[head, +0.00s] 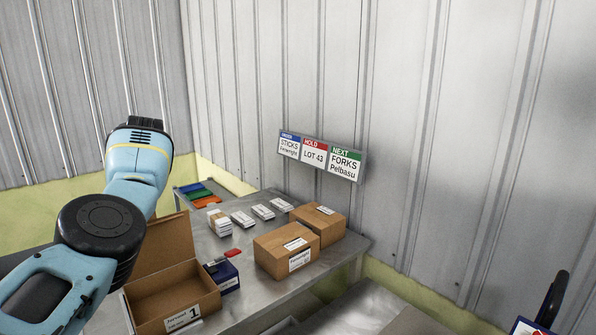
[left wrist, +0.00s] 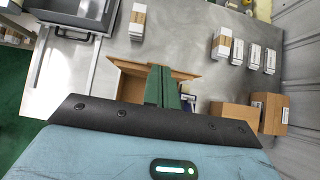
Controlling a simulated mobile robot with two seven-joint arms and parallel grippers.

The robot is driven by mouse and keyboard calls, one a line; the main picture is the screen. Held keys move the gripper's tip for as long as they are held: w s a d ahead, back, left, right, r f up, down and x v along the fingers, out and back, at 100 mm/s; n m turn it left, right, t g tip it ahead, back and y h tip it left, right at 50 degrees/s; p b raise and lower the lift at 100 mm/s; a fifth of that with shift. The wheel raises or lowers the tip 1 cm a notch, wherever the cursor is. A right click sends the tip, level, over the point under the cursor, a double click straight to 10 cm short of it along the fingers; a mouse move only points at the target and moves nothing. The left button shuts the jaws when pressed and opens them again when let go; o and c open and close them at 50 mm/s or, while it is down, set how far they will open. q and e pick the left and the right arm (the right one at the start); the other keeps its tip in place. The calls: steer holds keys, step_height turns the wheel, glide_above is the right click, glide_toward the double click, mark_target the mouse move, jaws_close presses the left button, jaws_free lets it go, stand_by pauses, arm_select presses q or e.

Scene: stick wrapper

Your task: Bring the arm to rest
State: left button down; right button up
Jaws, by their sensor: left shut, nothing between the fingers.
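My left arm (head: 138,165) rises from the lower left in the head view, above the left end of the metal table. Its gripper fingers cannot be made out there. In the left wrist view my left gripper (left wrist: 163,86) shows as two dark green fingers close together, shut with nothing between them. From that camera the fingertips overlap the open cardboard box (left wrist: 190,75); how far above it they are I cannot tell. In the head view the same open box (head: 170,297), labelled 1, stands on the table with its flap raised. My right gripper is in neither view.
The metal table (head: 245,265) holds two closed cartons (head: 286,250) (head: 320,224), a small blue box (head: 222,275), several white wrapped packs (head: 243,218) and coloured trays (head: 200,195). A sign (head: 315,153) hangs on the corrugated wall. A metal tray (left wrist: 85,12) shows in the left wrist view.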

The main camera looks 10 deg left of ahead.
arm_select(q)
steer(key=s+a+f+m+y, duration=0.8)
steer(key=s+a+f+y, duration=0.25)
steer(key=a+f, duration=0.2)
steer(key=s+d+f+m+t+h, duration=0.3)
steer(key=d+f+m+t+h, duration=0.1)
steer(key=d+f+m, duration=0.5)
steer(key=s+d+f+m+t+h, duration=0.35)
steer(key=d+f+m, duration=0.35)
steer(key=m, duration=0.4)
steer(key=s+d+f+m+t+h, duration=0.3)
steer(key=d+f+m+t+h, duration=0.2)
steer(key=d+f+m, duration=0.3)
steer(key=s+d+f+m+g+h, duration=0.2)
steer(key=s+d+f+m+g, duration=0.1)
steer(key=s+d, duration=0.4)
steer(key=s+d+f+m+g+h, duration=0.2)
steer(key=s+d+f+m, duration=0.3)
steer(key=s, duration=0.7)
steer(key=s+d+f+m+g+h, duration=0.2)
steer(key=s+d+f+m+g, duration=0.1)
steer(key=s+d, duration=0.6)
steer(key=shift+s+d+f+m+g+h, duration=0.15)
steer(key=shift+s+f+m+g+h, duration=0.2)
steer(key=shift+s+f+m, duration=0.25)
